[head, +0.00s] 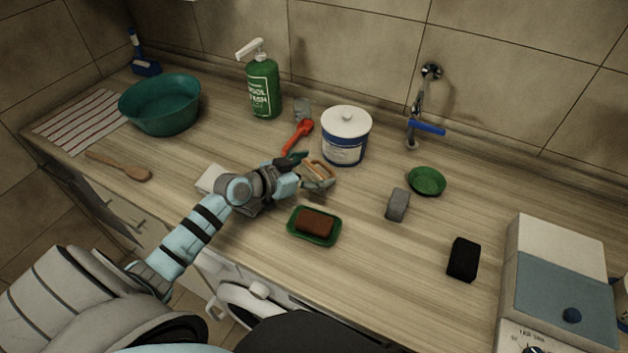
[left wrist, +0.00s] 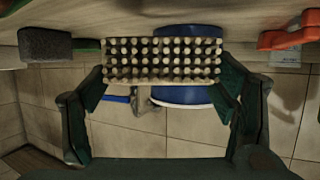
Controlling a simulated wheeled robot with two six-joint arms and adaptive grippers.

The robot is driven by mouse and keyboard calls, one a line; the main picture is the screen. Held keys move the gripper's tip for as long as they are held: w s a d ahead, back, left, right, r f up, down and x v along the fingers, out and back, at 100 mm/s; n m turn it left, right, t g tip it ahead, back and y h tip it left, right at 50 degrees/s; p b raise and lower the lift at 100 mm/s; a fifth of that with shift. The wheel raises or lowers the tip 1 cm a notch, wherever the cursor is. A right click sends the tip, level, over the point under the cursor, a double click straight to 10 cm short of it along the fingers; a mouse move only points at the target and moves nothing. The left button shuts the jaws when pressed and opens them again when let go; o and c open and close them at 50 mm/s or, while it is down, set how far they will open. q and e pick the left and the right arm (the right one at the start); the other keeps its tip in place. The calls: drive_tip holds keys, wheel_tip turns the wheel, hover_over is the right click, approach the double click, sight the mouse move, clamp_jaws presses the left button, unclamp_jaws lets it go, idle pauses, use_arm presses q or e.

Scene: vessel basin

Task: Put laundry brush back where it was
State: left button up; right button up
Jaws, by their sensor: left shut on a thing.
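The laundry brush (head: 321,170) is in the fingers of my left gripper (head: 306,173), over the counter in front of the white-lidded tub (head: 345,143). My left gripper is shut on the brush. In the left wrist view the brush (left wrist: 160,61) lies across between the two dark fingers, with rows of pale bristles facing the camera. The head view shows a tan, loop-like part of it; the fingers hide some of the rest. I cannot tell whether the brush touches the counter. My right gripper is not in view.
A green soap dish (head: 293,237) with brown soap (head: 315,223) sits close in front. A red scoop (head: 299,136) and green pump bottle (head: 263,90) stand behind. A grey block (head: 397,205), green bowl (head: 427,181) and black block (head: 463,259) lie right, with bare counter between them.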

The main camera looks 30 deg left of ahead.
sight(307, 180)
use_arm(q)
drive_tip(key=shift+f, duration=1.45)
drive_tip(key=shift+b, duration=0.35)
drive_tip(key=shift+f, duration=0.2)
drive_tip(key=o, duration=1.3)
drive_tip(key=shift+c, duration=0.2)
drive_tip(key=shift+r, duration=0.1)
